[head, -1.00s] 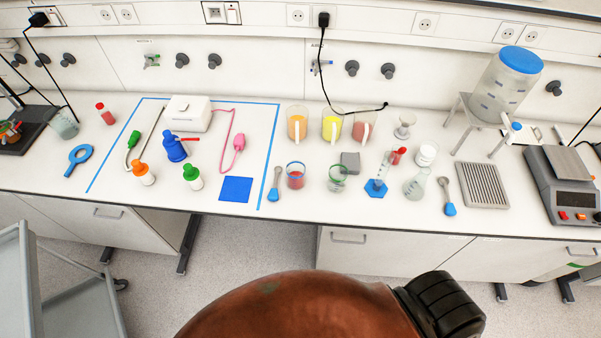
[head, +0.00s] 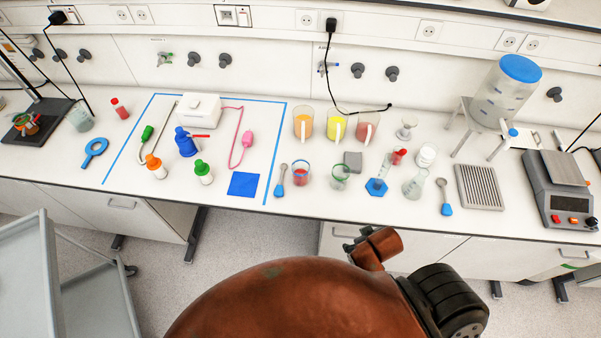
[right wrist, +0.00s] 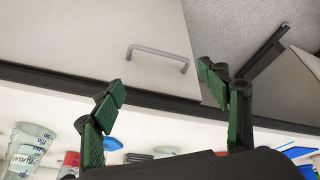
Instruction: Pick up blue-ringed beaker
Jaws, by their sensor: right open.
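The blue-ringed beaker (head: 301,174) stands upright on the bench in the head view, with red liquid inside and a blue rim. A blue-ended spoon (head: 281,180) lies just left of it, and a green-rimmed beaker (head: 340,176) stands to its right. My right gripper (right wrist: 161,84) is open with nothing between its fingers in the right wrist view, near the bench's front edge and drawer fronts. The blue-ringed beaker cannot be made out in that view. In the head view neither gripper shows; my brown arm links fill the bottom middle.
Mugs of orange (head: 303,123), yellow (head: 337,125) and red (head: 366,127) liquid stand behind the beaker. A grey block (head: 352,161), a blue hexagonal base (head: 376,187) and a flask (head: 415,185) are to the right. A blue square (head: 243,184) lies to the left.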

